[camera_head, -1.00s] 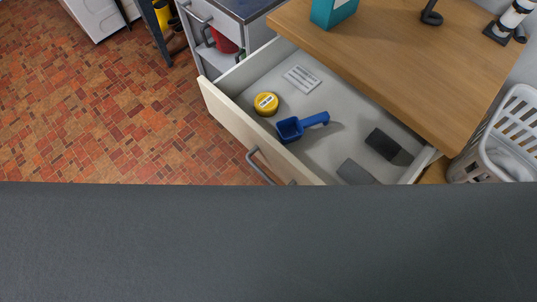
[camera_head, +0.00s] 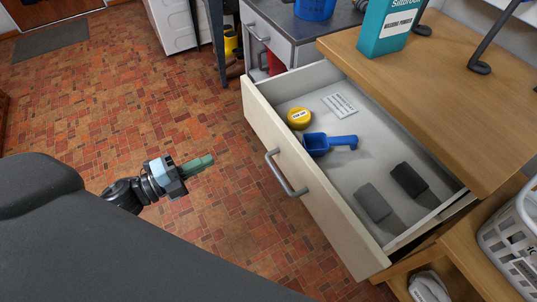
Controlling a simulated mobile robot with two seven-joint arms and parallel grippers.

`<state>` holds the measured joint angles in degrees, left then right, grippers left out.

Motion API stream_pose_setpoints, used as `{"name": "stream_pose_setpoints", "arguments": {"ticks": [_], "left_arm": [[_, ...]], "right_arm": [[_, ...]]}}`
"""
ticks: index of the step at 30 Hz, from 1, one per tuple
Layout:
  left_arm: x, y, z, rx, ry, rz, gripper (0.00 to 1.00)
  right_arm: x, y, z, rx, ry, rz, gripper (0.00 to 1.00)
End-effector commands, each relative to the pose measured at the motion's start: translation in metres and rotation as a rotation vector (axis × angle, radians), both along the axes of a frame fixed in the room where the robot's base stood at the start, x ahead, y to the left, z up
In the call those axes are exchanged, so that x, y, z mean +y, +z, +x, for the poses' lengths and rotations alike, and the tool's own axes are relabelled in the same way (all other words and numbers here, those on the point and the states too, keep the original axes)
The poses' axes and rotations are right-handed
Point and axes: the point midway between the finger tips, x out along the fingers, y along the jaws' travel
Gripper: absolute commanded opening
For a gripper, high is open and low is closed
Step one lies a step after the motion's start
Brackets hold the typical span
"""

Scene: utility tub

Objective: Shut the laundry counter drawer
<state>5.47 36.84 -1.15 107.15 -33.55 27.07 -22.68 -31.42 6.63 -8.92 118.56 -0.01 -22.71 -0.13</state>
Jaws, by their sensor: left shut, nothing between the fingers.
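The laundry counter drawer (camera_head: 310,185) is pulled well out from under the wooden counter top (camera_head: 440,90). Its cream front has a grey bar handle (camera_head: 285,174). Inside lie a yellow round tin (camera_head: 299,118), a blue scoop (camera_head: 328,144), a white label card (camera_head: 340,105), a grey block (camera_head: 373,202) and a dark block (camera_head: 409,180). My left gripper (camera_head: 205,162) is shut and empty, over the floor to the left of the drawer front, apart from the handle and pointing right. My right gripper is not in view.
A teal washing powder box (camera_head: 385,28) stands on the counter. A white laundry basket (camera_head: 510,245) is at the lower right. A grey cabinet (camera_head: 270,40) stands beyond the drawer's far end.

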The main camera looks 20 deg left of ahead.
Motion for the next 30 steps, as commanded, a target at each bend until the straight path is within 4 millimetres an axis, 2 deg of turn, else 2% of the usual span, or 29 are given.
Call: {"name": "stream_pose_setpoints", "arguments": {"ticks": [8, 14, 30], "left_arm": [[0.001, 0.007, 0.006, -0.048, -0.037, 0.049, 0.00], [-0.008, 0.008, 0.018, -0.049, -0.037, 0.045, 0.00], [-0.063, 0.009, 0.088, -0.048, -0.035, 0.044, 0.00]], "right_arm": [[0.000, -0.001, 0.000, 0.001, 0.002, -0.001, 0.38], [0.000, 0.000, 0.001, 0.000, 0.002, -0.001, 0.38], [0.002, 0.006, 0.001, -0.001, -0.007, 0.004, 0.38]]}}
